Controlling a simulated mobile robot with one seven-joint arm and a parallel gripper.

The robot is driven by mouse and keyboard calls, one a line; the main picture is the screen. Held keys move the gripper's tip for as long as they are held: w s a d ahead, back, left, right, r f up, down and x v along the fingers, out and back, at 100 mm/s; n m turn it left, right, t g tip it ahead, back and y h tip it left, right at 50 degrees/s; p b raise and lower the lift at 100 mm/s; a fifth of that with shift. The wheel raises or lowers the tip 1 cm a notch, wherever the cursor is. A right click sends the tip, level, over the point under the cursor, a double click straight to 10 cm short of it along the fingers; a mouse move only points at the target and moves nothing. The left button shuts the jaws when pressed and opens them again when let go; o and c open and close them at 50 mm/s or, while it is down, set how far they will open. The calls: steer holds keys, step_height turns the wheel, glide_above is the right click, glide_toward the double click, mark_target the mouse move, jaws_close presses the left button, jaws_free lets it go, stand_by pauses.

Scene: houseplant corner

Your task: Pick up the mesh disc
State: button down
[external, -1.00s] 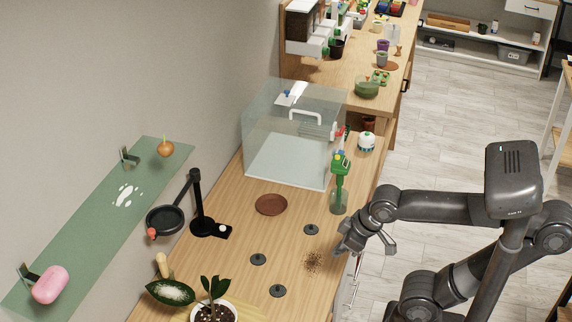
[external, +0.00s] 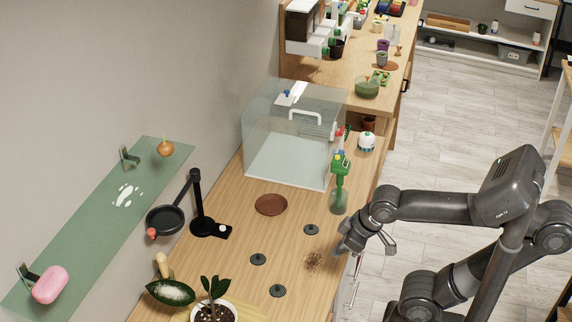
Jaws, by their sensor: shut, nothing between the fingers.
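Three small dark round discs lie flat on the wooden table: one nearest my gripper (external: 311,229), one further left (external: 258,259), and one nearer the camera (external: 278,291). Each has a small raised part in its middle. At this size I cannot tell which is the mesh disc. My gripper (external: 343,246) is at the table's right edge, to the right of the nearest disc and apart from it. It is shut and empty; its fingertips are small and partly hidden by the wrist.
A brown saucer (external: 271,205), clear box (external: 290,150), black lamp (external: 200,205) and potted plant (external: 213,305) surround the discs. Bare wood lies between them.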

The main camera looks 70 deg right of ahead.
steer(key=c, duration=2.2)
jaws_free()
steer(key=c, duration=0.6)
jaws_free()
steer(key=m+g, duration=0.4)
steer(key=g, duration=0.2)
glide_above(278, 287)
step_height(278, 287, down, 12)
step_height(278, 287, down, 11)
steer(key=shift+r, duration=0.1)
